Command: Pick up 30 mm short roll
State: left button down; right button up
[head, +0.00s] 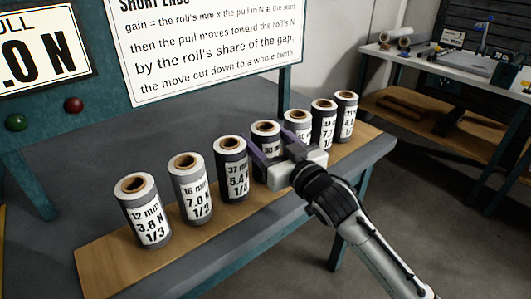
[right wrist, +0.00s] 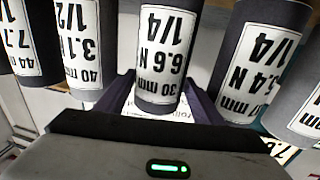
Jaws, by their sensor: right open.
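The 30 mm roll (head: 265,131) is a grey roll with a white label, standing upright in the row on the wooden board. In the right wrist view the same roll (right wrist: 161,60) shows its label upside down, reading 30 mm, 6.6 N, 1/4. My right gripper (head: 271,146) is open, with one purple finger on each side of this roll. In the right wrist view the gripper (right wrist: 162,95) has its fingers left and right of the roll's end; whether they touch it is not clear. The left gripper is not in view.
The 37 mm roll (head: 231,170) and the 40 mm roll (head: 297,126) stand close on either side. Other rolls, including the 16 mm (head: 190,188) and 12 mm (head: 145,212), share the wooden board (head: 110,266). A sign (head: 210,45) stands behind.

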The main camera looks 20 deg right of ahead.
jog(key=w, duration=0.3)
jog(key=shift+w+a, duration=0.3)
jog(key=shift+r, duration=0.1)
jog(key=c, duration=1)
